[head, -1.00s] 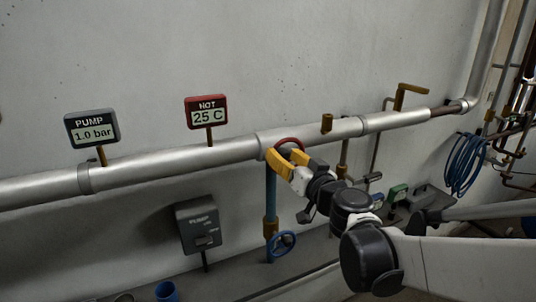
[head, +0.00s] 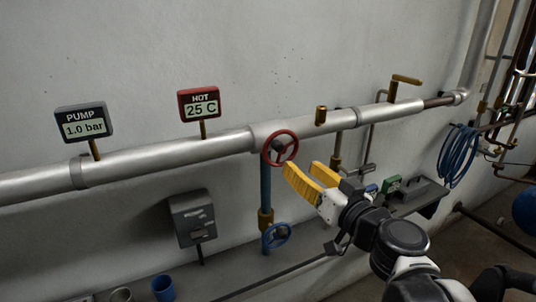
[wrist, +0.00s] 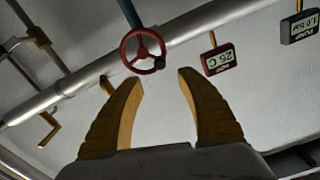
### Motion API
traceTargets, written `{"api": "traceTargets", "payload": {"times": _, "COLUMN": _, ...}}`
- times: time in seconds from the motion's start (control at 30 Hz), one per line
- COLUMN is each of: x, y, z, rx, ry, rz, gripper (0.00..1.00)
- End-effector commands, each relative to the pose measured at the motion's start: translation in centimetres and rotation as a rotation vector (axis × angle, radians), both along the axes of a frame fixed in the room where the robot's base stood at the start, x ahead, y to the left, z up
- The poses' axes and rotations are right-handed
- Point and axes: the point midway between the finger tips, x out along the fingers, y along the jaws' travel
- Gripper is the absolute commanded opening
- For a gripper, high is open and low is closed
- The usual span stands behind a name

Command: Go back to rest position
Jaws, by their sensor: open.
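My gripper (head: 302,172) has yellow fingers spread apart, with nothing between them. It is just right of and below the red handwheel (head: 281,149), which sits on the large grey pipe (head: 210,145), and it looks clear of the wheel. In the wrist view the red handwheel (wrist: 143,51) is ahead of the two open fingertips (wrist: 158,77), a little left of the middle. The wrist view is turned so that the signs are upside down.
The pump sign (head: 84,123) reads 1.0 bar and the hot sign (head: 199,103) reads 25 C. A blue handwheel (head: 276,235) is below the red one. A grey pump box (head: 193,217), a blue cup (head: 163,288) and a blue hose coil (head: 458,156) are nearby.

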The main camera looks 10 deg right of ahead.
Motion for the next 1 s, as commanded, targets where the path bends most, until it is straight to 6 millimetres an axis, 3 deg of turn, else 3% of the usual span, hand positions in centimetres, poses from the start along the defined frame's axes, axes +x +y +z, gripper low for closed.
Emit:
{"api": "traceTargets", "payload": {"times": 0.17, "x": -0.2, "y": 0.4, "z": -0.6, "rx": -0.005, "ry": 0.012, "rz": 0.011, "gripper": 0.45}}
{"api": "traceTargets", "payload": {"times": 0.27, "x": -1.1, "y": 1.9, "z": -2.9, "rx": -0.030, "ry": 0.070, "rz": 0.057, "gripper": 0.45}}
{"api": "traceTargets", "payload": {"times": 0.37, "x": -3.2, "y": 4.0, "z": -7.4, "rx": -0.078, "ry": 0.195, "rz": 0.122, "gripper": 0.45}}
{"api": "traceTargets", "payload": {"times": 0.47, "x": -6.2, "y": 5.1, "z": -13.4, "rx": -0.145, "ry": 0.378, "rz": 0.156, "gripper": 0.45}}
{"api": "traceTargets", "payload": {"times": 0.6, "x": -10.6, "y": 3.4, "z": -20.8, "rx": -0.244, "ry": 0.636, "rz": 0.096, "gripper": 0.45}}
{"api": "traceTargets", "payload": {"times": 0.7, "x": -13.2, "y": 1.0, "z": -24.3, "rx": -0.305, "ry": 0.770, "rz": 0.001, "gripper": 0.45}}
{"api": "traceTargets", "payload": {"times": 0.83, "x": -15.4, "y": -1.8, "z": -26.4, "rx": -0.352, "ry": 0.866, "rz": -0.113, "gripper": 0.45}}
{"api": "traceTargets", "payload": {"times": 1.0, "x": -16.2, "y": -3.3, "z": -26.8, "rx": -0.373, "ry": 0.900, "rz": -0.175, "gripper": 0.45}}
